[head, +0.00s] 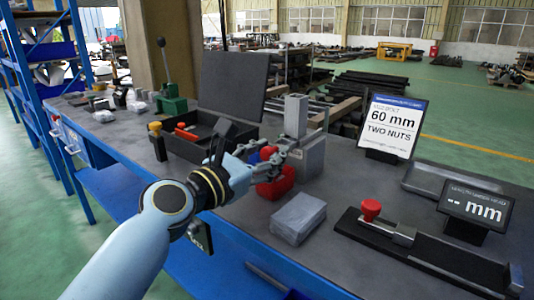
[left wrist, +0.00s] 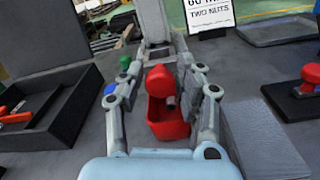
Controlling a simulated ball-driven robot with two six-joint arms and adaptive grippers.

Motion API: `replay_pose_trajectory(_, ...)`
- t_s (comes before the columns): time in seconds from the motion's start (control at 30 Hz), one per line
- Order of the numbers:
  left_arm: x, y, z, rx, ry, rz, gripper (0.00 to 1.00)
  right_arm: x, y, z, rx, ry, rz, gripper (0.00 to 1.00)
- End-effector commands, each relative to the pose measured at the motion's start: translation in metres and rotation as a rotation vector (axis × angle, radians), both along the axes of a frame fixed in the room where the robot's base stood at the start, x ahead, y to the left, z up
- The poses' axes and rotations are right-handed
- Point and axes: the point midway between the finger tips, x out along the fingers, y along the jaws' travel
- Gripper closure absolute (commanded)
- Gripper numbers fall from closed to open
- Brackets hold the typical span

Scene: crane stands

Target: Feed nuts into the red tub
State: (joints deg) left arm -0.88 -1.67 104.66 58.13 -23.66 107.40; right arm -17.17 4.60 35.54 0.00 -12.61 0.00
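The red tub (head: 275,184) stands on the grey bench in front of a grey block-shaped stand. In the left wrist view the red tub (left wrist: 168,122) lies between the fingers, with a small greyish thing at its inside that I cannot make out. My left gripper (head: 279,153) is over the tub's back part, its fingers partly hiding it. In the left wrist view the gripper's fingers (left wrist: 162,70) are apart, on either side of the tub; no grip on anything shows. No loose nuts can be made out. My right gripper is not in view.
A sign (head: 392,126) reads 60 mm, two nuts. A gauge display (head: 474,207) shows "-- mm" behind a black rail fixture (head: 430,252) with a red knob. A grey block (head: 298,218) lies right of the tub; an open black case (head: 184,149) stands left. The grey stand (head: 309,153) rises behind.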

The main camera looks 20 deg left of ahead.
Motion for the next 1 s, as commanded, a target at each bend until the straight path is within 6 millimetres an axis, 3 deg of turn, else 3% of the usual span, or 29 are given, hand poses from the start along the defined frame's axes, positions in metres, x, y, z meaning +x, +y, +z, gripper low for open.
replay_pose_trajectory(0.03, 0.000, 0.000, 0.000, 0.000, 0.000, 0.000, 0.74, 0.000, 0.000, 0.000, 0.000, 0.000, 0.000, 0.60)
replay_pose_trajectory(0.23, 0.000, 0.000, 0.000, 0.000, 0.000, 0.000, 1.00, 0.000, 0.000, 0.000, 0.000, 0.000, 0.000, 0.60)
replay_pose_trajectory(0.57, 0.001, 0.000, 0.000, 0.000, 0.000, 0.000, 1.00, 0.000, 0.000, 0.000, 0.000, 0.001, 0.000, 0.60)
replay_pose_trajectory(0.8, 0.036, -0.013, 0.001, -0.002, -0.002, 0.000, 1.00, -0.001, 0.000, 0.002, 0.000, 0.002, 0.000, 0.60)
replay_pose_trajectory(1.0, 0.044, -0.016, 0.000, 0.001, -0.001, 0.000, 1.00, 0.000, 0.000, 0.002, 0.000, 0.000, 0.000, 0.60)
